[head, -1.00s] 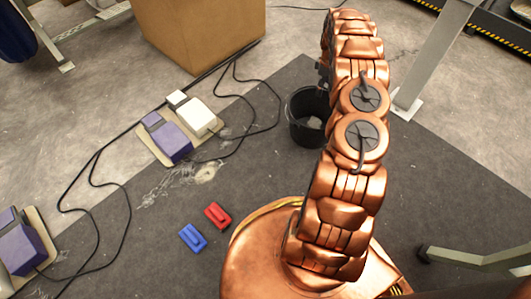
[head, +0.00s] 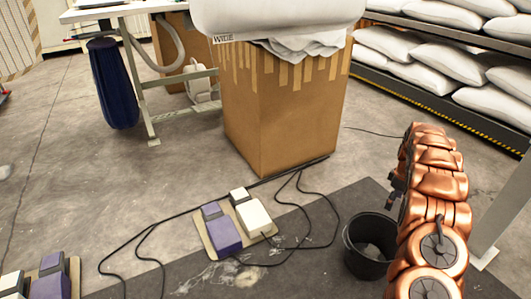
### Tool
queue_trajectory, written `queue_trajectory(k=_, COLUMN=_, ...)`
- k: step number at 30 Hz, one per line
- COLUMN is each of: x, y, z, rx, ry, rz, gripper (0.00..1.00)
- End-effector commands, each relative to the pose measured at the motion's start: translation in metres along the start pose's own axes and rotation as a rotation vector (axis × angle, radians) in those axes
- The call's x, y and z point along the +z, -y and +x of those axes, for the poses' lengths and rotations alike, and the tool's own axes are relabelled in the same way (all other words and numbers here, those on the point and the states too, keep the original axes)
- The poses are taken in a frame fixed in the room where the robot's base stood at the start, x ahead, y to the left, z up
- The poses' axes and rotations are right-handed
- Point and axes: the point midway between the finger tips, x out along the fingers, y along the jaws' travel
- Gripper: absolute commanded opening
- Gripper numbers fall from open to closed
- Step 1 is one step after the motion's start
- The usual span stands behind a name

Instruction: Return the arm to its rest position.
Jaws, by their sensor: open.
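My copper arm (head: 434,195) rises at the right edge of the head view, its links folded upward and curving over at the top. A small dark part of my gripper (head: 396,190) shows on the left side of the arm, above the black bucket (head: 349,243). The arm hides most of the gripper, and its fingertips are hard to make out. I see nothing held in it.
A tall cardboard box (head: 275,120) with white material on top stands behind. Purple and white foot pedals (head: 222,228) with black cables lie on the floor. Shelves of white pillows (head: 420,62) fill the back right. A table leg (head: 505,215) stands right of my arm.

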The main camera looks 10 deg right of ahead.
Motion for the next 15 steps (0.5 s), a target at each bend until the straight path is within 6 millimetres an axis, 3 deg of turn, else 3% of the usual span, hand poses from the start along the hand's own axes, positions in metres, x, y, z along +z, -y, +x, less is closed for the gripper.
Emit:
queue_trajectory(k=5, x=-0.006, y=0.009, z=-0.023, rx=-0.001, ry=0.005, rz=0.009, gripper=0.82)
queue_trajectory(k=15, x=-0.036, y=0.072, z=-0.145, rx=-0.007, ry=0.035, rz=0.095, gripper=0.82)
